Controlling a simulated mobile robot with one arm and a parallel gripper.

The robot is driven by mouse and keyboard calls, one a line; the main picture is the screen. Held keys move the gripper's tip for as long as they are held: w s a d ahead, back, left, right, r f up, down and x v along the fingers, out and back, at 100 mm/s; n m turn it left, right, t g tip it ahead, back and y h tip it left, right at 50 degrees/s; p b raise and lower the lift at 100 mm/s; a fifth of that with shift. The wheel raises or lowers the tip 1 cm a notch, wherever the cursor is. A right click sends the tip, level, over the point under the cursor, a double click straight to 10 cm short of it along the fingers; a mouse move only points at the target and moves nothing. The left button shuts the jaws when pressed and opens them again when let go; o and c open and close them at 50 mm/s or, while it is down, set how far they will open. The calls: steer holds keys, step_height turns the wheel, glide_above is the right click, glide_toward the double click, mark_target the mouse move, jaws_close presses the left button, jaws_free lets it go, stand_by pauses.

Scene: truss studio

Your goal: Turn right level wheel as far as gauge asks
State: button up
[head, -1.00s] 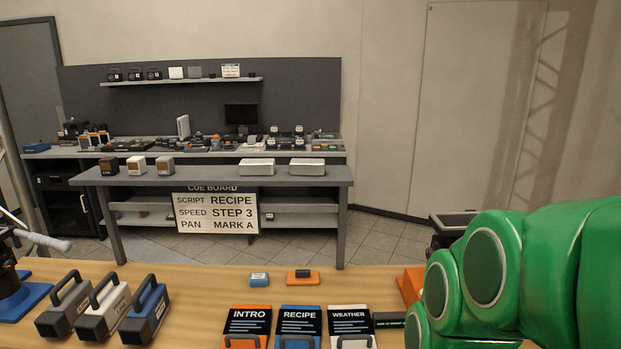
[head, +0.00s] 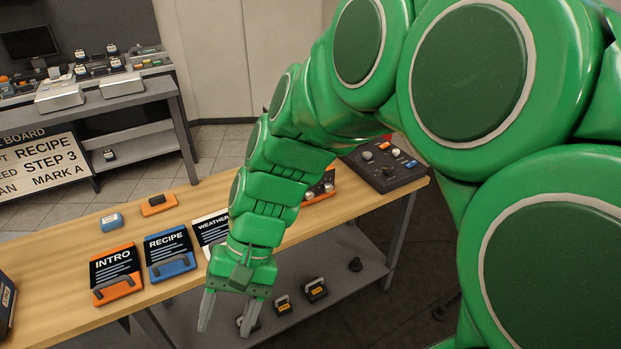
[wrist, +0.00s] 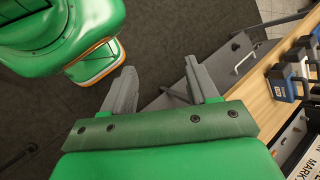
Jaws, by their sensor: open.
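I cannot make out a right level wheel or its gauge for sure in either view. A dark control box (head: 385,162) with knobs stands at the table's right end, partly behind my arm. An orange-edged box (head: 320,188) with small knobs sits left of it, mostly hidden by my arm. My gripper (head: 226,326) is open and empty, pointing down in front of the table's front edge. In the wrist view its two fingers (wrist: 160,78) are spread with nothing between them.
The wooden table (head: 130,222) holds the INTRO card (head: 116,266), RECIPE card (head: 166,243) and partly hidden WEATHER card (head: 211,225). A blue block (head: 111,222) and orange block (head: 158,204) lie behind. A lower grey shelf (head: 345,292) carries small dark weights (head: 316,289). Dark floor lies in front.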

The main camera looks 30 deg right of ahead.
mark_target(330, 189)
steer(key=w+a+r+m+t+y, duration=0.15)
steer(key=w+m+t+y, duration=0.25)
steer(key=w+m+y, duration=0.9)
steer(key=w+d+f+m+t+h, duration=0.2)
steer(key=w+d+m+t+h, duration=0.3)
steer(key=w+d+t, duration=0.8)
steer(key=w+d+f+m+t+h, duration=0.1)
steer(key=w+d+f+m+h, duration=0.1)
steer(key=w+d+f+m, duration=0.3)
steer(key=w+d+f+m+t+h, duration=0.1)
steer(key=d+f+m+h, duration=0.15)
steer(key=d, duration=0.55)
steer(key=w+d+f+m+t+h, duration=0.2)
steer(key=w+d+m, duration=0.1)
steer(key=d+m, duration=0.25)
steer(key=s+d+f+m+h, duration=0.1)
steer(key=d+f+m+h, duration=0.1)
steer(key=d+f, duration=0.2)
steer(key=s+d+f+m+h, duration=0.1)
steer(key=d+f+m+h, duration=0.2)
steer(key=d, duration=0.3)
steer(key=s+d+f+m+h, duration=0.1)
steer(key=d+f+m+h, duration=0.2)
steer(key=d+f, duration=0.2)
steer(key=shift+s+d+f, duration=0.15)
steer(key=shift+s+d, duration=0.25)
steer(key=shift+w, duration=3.85)
